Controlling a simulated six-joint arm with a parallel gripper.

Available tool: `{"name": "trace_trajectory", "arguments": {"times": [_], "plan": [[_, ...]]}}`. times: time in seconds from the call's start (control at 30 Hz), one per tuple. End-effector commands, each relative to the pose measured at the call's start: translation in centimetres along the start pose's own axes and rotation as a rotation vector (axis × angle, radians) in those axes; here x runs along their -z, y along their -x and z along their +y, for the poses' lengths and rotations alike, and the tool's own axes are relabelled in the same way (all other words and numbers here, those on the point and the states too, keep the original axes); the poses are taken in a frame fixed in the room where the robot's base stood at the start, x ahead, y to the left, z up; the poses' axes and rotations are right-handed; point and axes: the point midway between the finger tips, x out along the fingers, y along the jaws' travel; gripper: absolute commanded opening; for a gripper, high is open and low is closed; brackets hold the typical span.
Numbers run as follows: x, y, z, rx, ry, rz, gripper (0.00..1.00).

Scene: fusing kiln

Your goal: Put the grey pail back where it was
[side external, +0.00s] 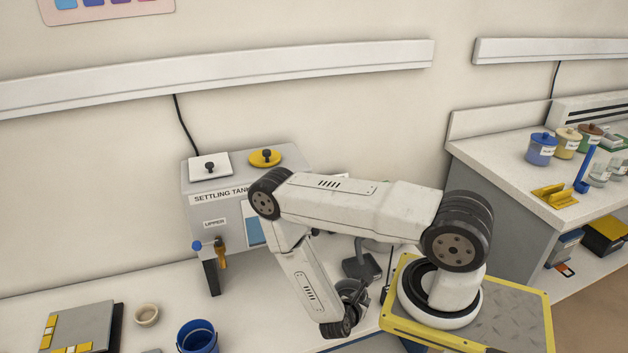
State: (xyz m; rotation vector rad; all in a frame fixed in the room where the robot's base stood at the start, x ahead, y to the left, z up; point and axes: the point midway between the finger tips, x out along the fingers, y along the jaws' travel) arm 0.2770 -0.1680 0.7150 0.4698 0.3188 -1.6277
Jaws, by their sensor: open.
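No grey pail can be made out for certain. A light grey rounded shape (376,246) shows only in part behind my arm, and I cannot tell what it is. My gripper (363,268) is at the end of the folded arm, low over the bench between the settling tank and my base. It is small, dark and partly covered by my wrist. It is open, and I see nothing held in it. A blue pail (197,338) stands at the front of the bench, left of my arm and cut by the lower edge.
The grey settling tank (205,181) has white and yellow lids and a tap (219,250). A small beige bowl (146,314) and a grey plate with yellow blocks (82,328) lie at the left. Jars (541,149) stand on the right counter. The bench before the tank is mostly clear.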

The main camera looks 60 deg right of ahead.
Motion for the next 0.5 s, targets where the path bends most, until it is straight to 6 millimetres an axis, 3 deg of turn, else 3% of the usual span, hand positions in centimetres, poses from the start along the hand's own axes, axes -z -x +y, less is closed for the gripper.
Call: {"name": "trace_trajectory", "arguments": {"times": [0.5], "plan": [[0.0,4.4,0.1,-0.003,0.0,0.0,0.41]]}}
